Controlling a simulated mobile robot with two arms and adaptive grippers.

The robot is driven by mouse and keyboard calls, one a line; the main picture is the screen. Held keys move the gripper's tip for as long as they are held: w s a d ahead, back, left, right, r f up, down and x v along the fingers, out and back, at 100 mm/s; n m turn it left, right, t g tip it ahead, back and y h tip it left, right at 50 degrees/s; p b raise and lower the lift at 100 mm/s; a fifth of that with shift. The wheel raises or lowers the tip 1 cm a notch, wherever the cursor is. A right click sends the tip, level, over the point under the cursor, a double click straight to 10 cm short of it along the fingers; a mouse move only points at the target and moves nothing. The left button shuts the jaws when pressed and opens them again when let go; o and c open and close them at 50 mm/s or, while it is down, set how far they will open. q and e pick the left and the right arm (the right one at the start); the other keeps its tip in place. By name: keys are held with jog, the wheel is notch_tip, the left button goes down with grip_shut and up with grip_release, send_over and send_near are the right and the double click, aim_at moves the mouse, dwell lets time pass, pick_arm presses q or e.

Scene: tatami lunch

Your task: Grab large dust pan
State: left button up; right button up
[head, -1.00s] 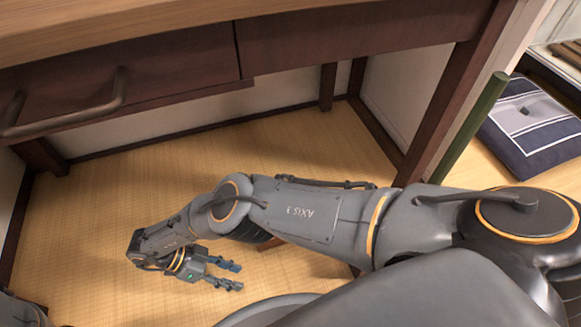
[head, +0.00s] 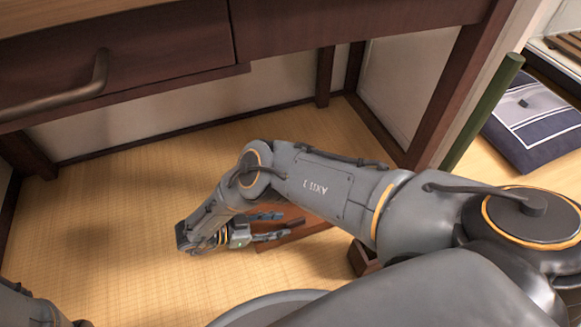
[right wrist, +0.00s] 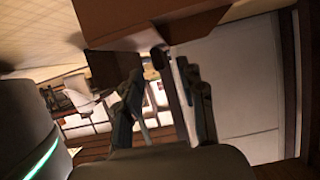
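A reddish-brown flat piece, apparently the large dust pan (head: 312,228), lies low over the tatami and is partly hidden behind my right arm. In the right wrist view a brown panel (right wrist: 150,20) fills the top, with a dark rounded end below it just past the fingertips. My right gripper (head: 285,225) is open beside the near end of the brown piece, fingers pointing right. Its two fingers stand apart in the right wrist view (right wrist: 163,82); I cannot tell whether they touch anything. My left gripper is out of view.
A wooden desk with a drawer (head: 120,60) stands over the tatami, its leg (head: 445,95) at right. A green pole (head: 485,110) leans beside it. A striped cushion (head: 530,125) lies at far right. The tatami at left (head: 110,210) is clear.

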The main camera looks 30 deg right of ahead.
aim_at(287, 223)
jog(key=b+x, duration=0.1)
jog(key=x, duration=0.3)
jog(key=shift+s+d+b, duration=0.15)
jog(key=shift+d+b, duration=0.15)
grip_shut()
jog(key=shift+r, duration=0.1)
